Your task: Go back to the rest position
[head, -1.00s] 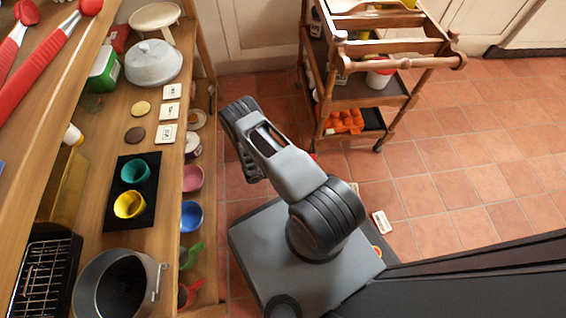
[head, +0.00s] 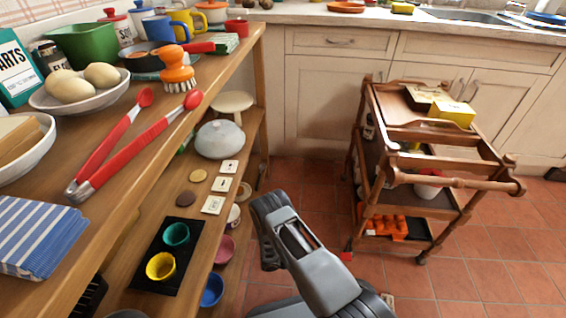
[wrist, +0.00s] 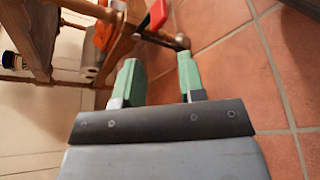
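My gripper shows in the wrist view (wrist: 158,72), its two green fingers apart with nothing between them. Beyond them are floor tiles and part of the wooden trolley. In the head view my grey arm (head: 310,262) is folded up at the bottom centre, between the shelf unit and the trolley. The fingers are hidden in the head view.
A wooden shelf unit (head: 255,70) on the left holds tongs (head: 135,145), bowls and cups. The wooden trolley (head: 372,140) stands to the right of my arm. Cabinets (head: 330,95) line the back. Tiled floor (head: 495,255) is clear at the right.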

